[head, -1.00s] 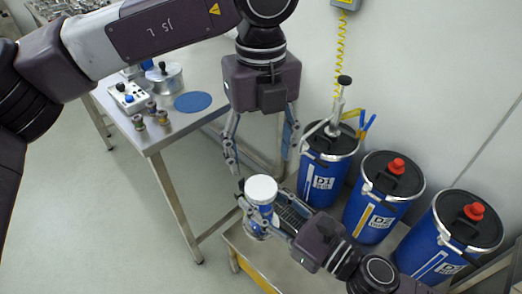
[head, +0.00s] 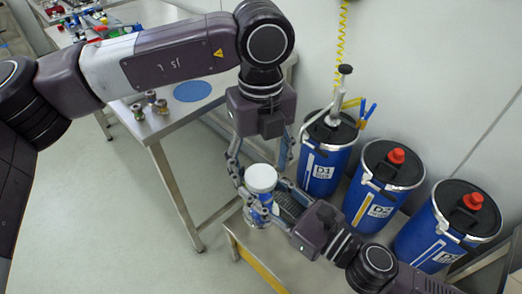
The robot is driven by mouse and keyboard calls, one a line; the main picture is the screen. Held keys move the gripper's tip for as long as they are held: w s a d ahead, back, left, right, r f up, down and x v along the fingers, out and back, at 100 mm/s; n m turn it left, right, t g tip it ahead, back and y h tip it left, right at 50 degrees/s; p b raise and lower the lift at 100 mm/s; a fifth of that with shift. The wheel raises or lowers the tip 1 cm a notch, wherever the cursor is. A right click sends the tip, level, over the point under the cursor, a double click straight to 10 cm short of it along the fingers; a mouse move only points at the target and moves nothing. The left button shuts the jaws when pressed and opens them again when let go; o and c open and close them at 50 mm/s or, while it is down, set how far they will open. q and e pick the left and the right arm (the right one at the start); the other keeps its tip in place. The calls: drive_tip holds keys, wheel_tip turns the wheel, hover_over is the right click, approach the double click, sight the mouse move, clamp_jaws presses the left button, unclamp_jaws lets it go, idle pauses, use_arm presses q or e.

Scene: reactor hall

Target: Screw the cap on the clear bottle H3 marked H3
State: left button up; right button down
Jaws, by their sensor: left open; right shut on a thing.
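The bottle (head: 256,213) stands upright in the head view, with clear and blue parts showing and a wide white cap (head: 261,177) on top. I cannot read its H3 mark or tell whether the cap is threaded on. My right gripper (head: 262,211) comes from the lower right and is shut on the bottle's body below the cap. My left gripper (head: 262,166) points down from above and is open. Its fingers reach down to about cap height, one to each side in the picture. I cannot tell whether they touch the cap.
A steel cart (head: 265,246) lies under the bottle. Blue drums D1 (head: 318,172), D2 (head: 371,208) and a third (head: 436,240) stand to the right by the wall. A steel table (head: 150,128) with a blue disc (head: 192,91) and small fittings (head: 150,97) stands behind.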

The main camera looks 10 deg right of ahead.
use_arm(q)
drive_tip(key=shift+f, duration=0.6)
